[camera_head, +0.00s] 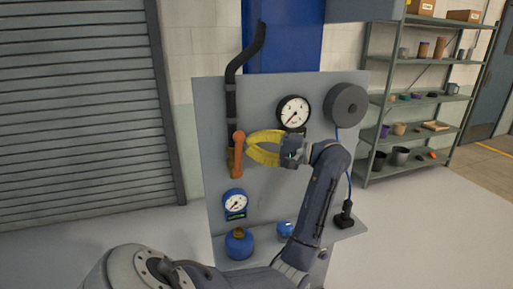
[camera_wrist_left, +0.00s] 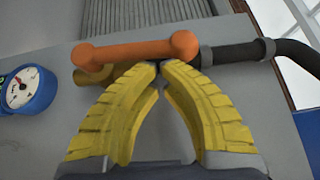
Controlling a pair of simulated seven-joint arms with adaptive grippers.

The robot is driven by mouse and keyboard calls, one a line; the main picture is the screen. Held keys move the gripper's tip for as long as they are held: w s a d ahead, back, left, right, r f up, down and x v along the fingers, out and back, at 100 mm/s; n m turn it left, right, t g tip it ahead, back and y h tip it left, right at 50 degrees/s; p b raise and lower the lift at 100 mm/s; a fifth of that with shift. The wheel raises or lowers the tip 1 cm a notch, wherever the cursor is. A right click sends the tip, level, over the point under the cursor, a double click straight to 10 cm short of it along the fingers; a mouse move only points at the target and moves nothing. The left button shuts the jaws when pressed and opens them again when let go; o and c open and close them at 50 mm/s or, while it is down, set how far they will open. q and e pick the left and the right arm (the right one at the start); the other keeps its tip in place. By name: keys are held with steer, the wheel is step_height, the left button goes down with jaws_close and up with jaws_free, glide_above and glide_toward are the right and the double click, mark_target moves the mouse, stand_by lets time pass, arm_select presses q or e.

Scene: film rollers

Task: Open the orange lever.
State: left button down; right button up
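The orange lever (camera_head: 238,153) is mounted on a vertical pipe at the left side of the grey panel and lies roughly along it, with rounded ends. In the left wrist view the lever (camera_wrist_left: 138,50) runs across the picture, just beyond the yellow fingertips. My left gripper (camera_head: 249,147) comes to it from the right. Its fingers bow outward and their tips (camera_wrist_left: 161,68) come together beside the lever, with nothing seen between them. I cannot tell whether the tips touch the lever. My right gripper is not in view.
A black pipe (camera_head: 246,52) rises above the lever. Shelves (camera_head: 408,92) stand at the right.

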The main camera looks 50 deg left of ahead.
arm_select(q)
steer(key=shift+s+a+r+n+t+h, duration=0.15)
steer(key=shift+s+r+n+t+h, duration=0.15)
steer(key=shift+s+h, duration=0.1)
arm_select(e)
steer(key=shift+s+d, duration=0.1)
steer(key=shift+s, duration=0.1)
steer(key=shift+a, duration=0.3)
